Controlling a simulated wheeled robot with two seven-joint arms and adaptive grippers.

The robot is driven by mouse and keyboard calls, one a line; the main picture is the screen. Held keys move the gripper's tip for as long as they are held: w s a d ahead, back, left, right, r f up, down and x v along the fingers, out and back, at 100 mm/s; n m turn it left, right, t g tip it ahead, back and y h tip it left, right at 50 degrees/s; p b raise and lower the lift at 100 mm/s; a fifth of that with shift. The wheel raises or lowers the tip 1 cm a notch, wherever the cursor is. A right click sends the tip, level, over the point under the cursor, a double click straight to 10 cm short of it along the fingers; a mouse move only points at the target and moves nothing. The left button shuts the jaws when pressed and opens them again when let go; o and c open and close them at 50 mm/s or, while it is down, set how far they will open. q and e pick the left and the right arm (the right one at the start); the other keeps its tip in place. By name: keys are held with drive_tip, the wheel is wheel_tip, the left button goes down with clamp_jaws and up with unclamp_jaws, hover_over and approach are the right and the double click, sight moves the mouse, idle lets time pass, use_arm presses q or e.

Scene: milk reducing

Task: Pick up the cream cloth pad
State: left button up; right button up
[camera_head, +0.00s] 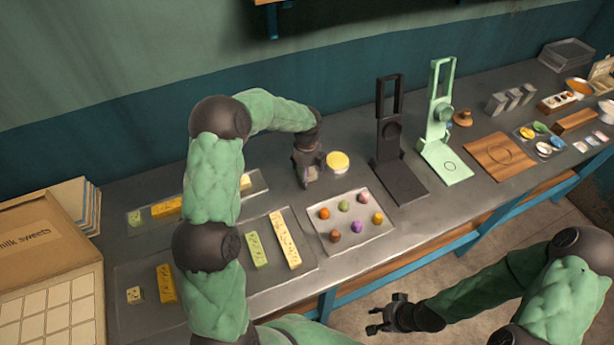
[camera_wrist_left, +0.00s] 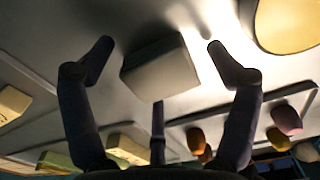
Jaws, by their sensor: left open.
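The cream cloth pad (camera_wrist_left: 160,68) is a small pale block on the grey worktop. In the wrist view it lies between the spread fingers of my left gripper (camera_wrist_left: 163,62), with a gap on each side. In the head view my left gripper (camera_head: 307,172) points down at the worktop, just left of a yellow-lidded jar (camera_head: 337,161), and mostly hides the pad. My left gripper is open. My right gripper (camera_head: 379,318) hangs low in front of the bench, empty, with its fingers apart.
A tray of several coloured sweets (camera_head: 347,240) lies just in front of my left gripper. Trays with yellow and green bars (camera_head: 257,250) lie left. A black stand (camera_head: 400,186) and a mint-green stand (camera_head: 445,172) rise to the right. A cardboard box (camera_head: 38,235) stands far left.

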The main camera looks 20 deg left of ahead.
use_arm(q)
drive_tip(key=c, duration=1.4)
drive_tip(key=shift+r, duration=0.1)
drive_tip(key=shift+r+p, duration=0.3)
drive_tip(key=shift+r, duration=0.25)
wheel_tip(320, 180, up, 2)
drive_tip(key=shift+r+p, duration=0.2)
drive_tip(key=shift+p, duration=0.2)
drive_tip(key=shift+s+d+r+p, duration=0.4)
drive_tip(key=shift+s+d+r, duration=0.35)
drive_tip(key=shift+d+r, duration=1.15)
drive_tip(key=shift+s+d+r+p, duration=0.4)
drive_tip(key=shift+s+d+r, duration=0.65)
drive_tip(key=shift+d, duration=1.5)
drive_tip(key=shift+s+d+r+p, duration=0.45)
drive_tip(key=shift+d+r, duration=1.3)
drive_tip(key=shift+d, duration=0.45)
